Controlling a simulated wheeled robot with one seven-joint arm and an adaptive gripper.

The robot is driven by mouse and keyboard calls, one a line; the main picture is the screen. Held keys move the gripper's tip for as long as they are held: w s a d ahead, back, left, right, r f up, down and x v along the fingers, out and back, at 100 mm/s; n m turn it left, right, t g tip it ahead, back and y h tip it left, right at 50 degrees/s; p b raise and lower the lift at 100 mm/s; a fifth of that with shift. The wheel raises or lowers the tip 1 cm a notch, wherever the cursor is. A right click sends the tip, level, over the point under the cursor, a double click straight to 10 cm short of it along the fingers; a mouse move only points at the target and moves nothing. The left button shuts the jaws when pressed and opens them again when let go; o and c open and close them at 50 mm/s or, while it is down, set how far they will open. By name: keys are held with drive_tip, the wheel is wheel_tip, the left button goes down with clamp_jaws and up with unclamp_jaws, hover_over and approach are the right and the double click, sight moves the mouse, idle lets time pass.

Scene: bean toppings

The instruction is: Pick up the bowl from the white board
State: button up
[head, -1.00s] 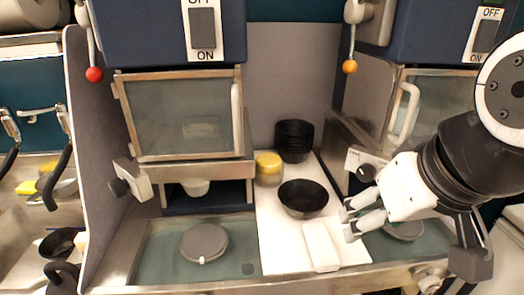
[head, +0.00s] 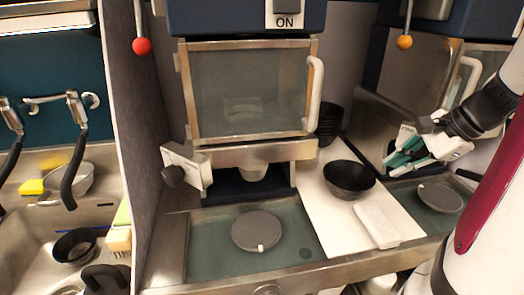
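A single black bowl (head: 349,180) sits upright on the white board (head: 326,218), near its middle. A stack of black bowls (head: 328,122) stands at the back end of the board, partly hidden by the cabinet. My gripper (head: 394,152) is to the right of the single bowl and a little farther back, apart from it. Its fingers look spread, with nothing between them.
A white block (head: 377,224) lies on the board in front of the bowl. Round grey lids lie on the left counter (head: 257,230) and right counter (head: 440,197). A glass-fronted cabinet (head: 250,92) overhangs the left. A sink with utensils is at far left.

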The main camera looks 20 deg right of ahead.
approach(345, 198)
drive_tip(key=shift+d+x, duration=0.2)
drive_tip(key=shift+x, duration=0.95)
drive_tip(key=shift+d+x, duration=0.2)
drive_tip(key=shift+x, duration=0.95)
drive_tip(key=shift+f, duration=0.1)
clamp_jaws()
